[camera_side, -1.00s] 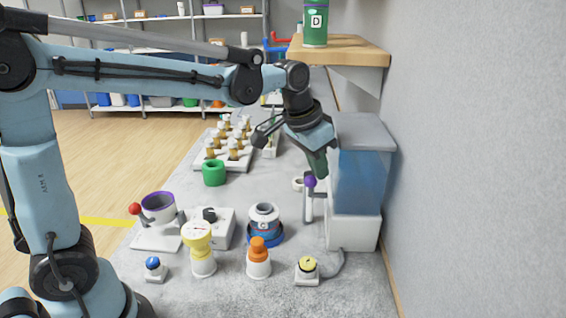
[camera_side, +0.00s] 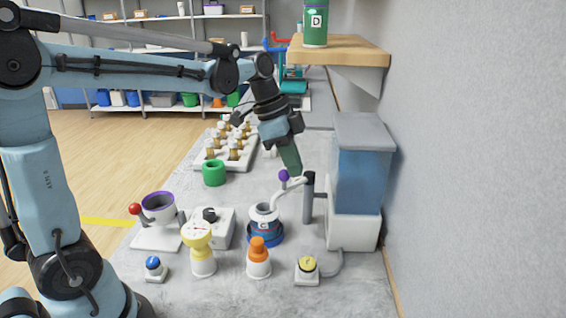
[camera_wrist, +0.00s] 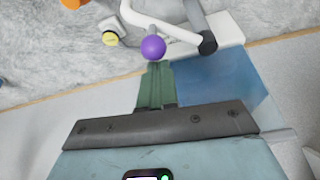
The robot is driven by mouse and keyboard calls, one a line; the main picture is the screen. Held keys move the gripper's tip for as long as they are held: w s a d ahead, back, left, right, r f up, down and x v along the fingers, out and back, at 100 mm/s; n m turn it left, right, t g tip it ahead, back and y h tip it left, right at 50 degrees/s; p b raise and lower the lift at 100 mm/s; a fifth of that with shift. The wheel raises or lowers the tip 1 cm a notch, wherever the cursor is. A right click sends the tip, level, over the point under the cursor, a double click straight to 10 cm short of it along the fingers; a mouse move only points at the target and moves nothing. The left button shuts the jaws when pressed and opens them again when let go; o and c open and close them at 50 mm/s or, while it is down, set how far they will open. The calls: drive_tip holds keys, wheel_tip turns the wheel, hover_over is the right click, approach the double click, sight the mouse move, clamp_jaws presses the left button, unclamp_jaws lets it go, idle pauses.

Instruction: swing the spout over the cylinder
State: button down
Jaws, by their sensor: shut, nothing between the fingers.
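The white spout (camera_side: 283,192) curves from a dark-topped post (camera_side: 308,200) beside the water tank, leftward to the cylinder. Its free end appears at the right of the mouth of the grey-white cylinder (camera_side: 263,222); exact alignment is hard to tell. The cylinder stands upright in a blue base. A purple knob (camera_side: 284,175) stands on the spout. My gripper (camera_side: 295,174) is shut and empty, its green fingertips pointing down right beside the knob. In the wrist view the knob (camera_wrist: 153,46) lies just beyond the fingertips (camera_wrist: 155,66); whether they touch is unclear.
The blue tank (camera_side: 358,185) stands right, against the wall. A wooden shelf (camera_side: 340,50) with a green canister is above.

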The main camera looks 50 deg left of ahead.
drive_tip(key=shift+s+a+m, duration=0.1)
drive_tip(key=shift+a+m, duration=0.45)
drive_tip(key=shift+m, duration=0.05)
drive_tip(key=shift+a, duration=1)
drive_tip(key=w+v, duration=0.1)
drive_tip(key=v, duration=0.9)
drive_tip(key=s+d+f+n+t+y, duration=0.1)
drive_tip(key=s+d+f+n+t, duration=0.1)
drive_tip(key=s+f+n, duration=0.3)
drive_tip(key=s+d+f+n+t+y, duration=0.2)
drive_tip(key=s+f+n, duration=0.3)
drive_tip(key=f, duration=0.3)
drive_tip(key=shift+s+d+n+t, duration=0.25)
drive_tip(key=shift+d+n+t, duration=0.15)
drive_tip(key=shift+d+n, duration=0.5)
